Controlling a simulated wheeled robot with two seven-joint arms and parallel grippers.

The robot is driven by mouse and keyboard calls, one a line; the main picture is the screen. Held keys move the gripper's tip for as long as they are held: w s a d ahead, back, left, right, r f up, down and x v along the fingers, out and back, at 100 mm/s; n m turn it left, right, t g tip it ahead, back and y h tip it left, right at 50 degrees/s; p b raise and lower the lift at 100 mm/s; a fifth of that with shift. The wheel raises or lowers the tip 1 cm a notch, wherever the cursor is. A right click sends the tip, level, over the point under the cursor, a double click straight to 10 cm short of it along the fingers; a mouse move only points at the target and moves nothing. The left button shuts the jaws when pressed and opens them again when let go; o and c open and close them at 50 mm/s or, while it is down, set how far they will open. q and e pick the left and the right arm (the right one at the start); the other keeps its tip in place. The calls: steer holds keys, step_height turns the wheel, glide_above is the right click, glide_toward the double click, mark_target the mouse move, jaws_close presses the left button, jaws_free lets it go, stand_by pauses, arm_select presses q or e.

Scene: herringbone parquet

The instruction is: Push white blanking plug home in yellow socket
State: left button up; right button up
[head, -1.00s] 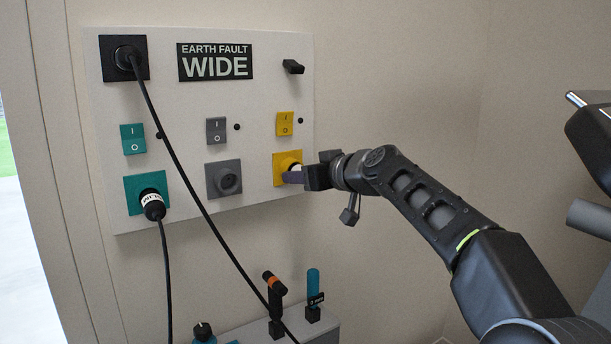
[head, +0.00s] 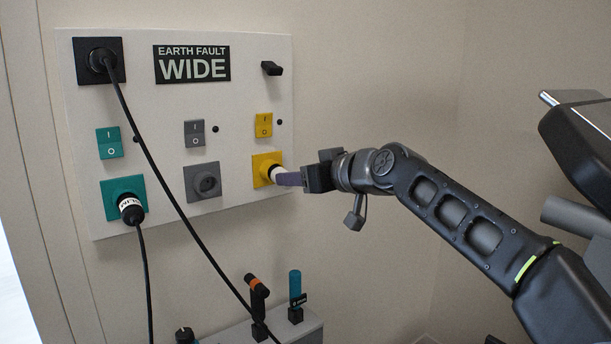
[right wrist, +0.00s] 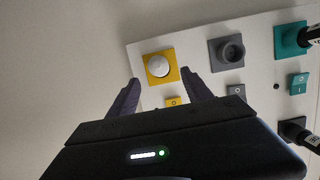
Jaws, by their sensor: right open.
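The yellow socket (head: 261,161) is at the lower right of the white wall panel. The white blanking plug (head: 274,173) sits in it, its white end showing just ahead of my fingertips. In the right wrist view the plug (right wrist: 159,66) is a round white cap in the middle of the yellow plate (right wrist: 177,76). How deep it sits I cannot tell. My right gripper (head: 286,179) points at the socket from the right. In the right wrist view my right gripper (right wrist: 160,76) is open, its fingers apart on either side of the plug, with nothing between them. My left gripper is out of view.
The panel (head: 150,180) also carries a grey socket (head: 205,181), a teal socket (head: 112,190) with a black plug, several switches and a black socket (head: 90,75). A black cable (head: 160,155) hangs across it. Below stands a grey box (head: 300,329) with upright handles.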

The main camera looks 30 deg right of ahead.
steer(key=shift+s+d+r, duration=0.1)
steer(key=shift+s+r, duration=0.1)
steer(key=shift+s, duration=0.45)
stand_by(0.6)
